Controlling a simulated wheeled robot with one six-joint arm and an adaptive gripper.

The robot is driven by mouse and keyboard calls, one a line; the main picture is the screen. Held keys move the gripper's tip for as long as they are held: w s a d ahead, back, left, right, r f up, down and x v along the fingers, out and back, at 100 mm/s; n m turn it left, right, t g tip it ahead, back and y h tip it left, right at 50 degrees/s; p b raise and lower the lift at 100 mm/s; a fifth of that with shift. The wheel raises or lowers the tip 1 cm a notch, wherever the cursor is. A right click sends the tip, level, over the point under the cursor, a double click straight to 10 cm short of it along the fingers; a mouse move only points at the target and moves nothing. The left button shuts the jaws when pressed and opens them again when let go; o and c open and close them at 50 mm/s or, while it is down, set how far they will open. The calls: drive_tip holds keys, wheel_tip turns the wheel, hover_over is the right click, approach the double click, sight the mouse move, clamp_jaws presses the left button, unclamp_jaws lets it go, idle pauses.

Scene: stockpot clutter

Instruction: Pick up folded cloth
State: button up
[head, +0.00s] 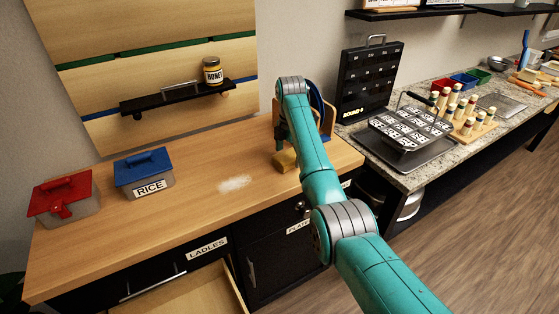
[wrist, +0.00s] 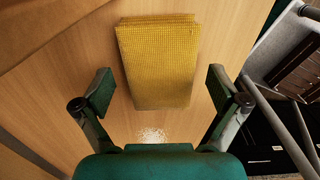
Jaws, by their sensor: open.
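The folded cloth (wrist: 158,62) is yellow with a waffle texture and lies flat on the wooden counter. In the head view the cloth (head: 285,161) is partly hidden by my arm. My gripper (wrist: 161,88) is open, with one finger on each side of the cloth's near part in the wrist view. There is a gap between each finger and the cloth, and nothing is held. In the head view my gripper is mostly hidden behind my arm, above the cloth.
A white powdery patch (head: 234,183) lies left of the cloth. A blue-lidded RICE box (head: 146,179) and a red-lidded box (head: 66,204) stand further left. A wooden rack (head: 328,119) stands close behind my arm. A drawer (head: 190,296) is open below the counter.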

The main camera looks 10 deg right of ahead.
drive_tip(key=shift+d+f, duration=0.15)
drive_tip(key=shift+f, duration=0.15)
drive_tip(key=c, duration=1.2)
drive_tip(key=shift+r, duration=0.15)
drive_tip(key=shift+c, duration=0.2)
